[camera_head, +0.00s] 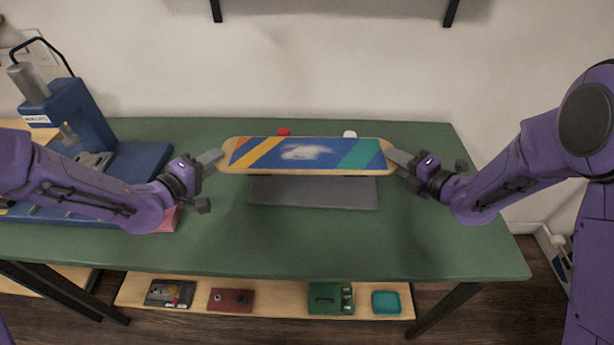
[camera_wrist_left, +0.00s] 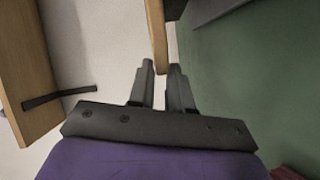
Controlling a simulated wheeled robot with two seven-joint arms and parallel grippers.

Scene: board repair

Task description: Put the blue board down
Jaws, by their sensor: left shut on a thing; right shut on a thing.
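The blue board (camera_head: 308,153) is a long skateboard deck with a wooden rim and orange, yellow, white and teal marks. It is level above the green table (camera_head: 420,235), over a dark grey mat or block (camera_head: 313,192). My left gripper (camera_head: 215,158) is shut on its left end, and my right gripper (camera_head: 396,160) is shut on its right end. In the left wrist view the left fingers (camera_wrist_left: 160,72) pinch the board's wooden edge (camera_wrist_left: 157,35). Whether the board touches the grey thing is hard to tell.
A blue press-like machine (camera_head: 80,120) stands at the table's left. A red thing (camera_head: 283,132) and a white thing (camera_head: 349,134) show behind the board. A low wooden shelf (camera_head: 275,300) holds several boxes and a teal tray (camera_head: 386,303). The table's front and right are clear.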

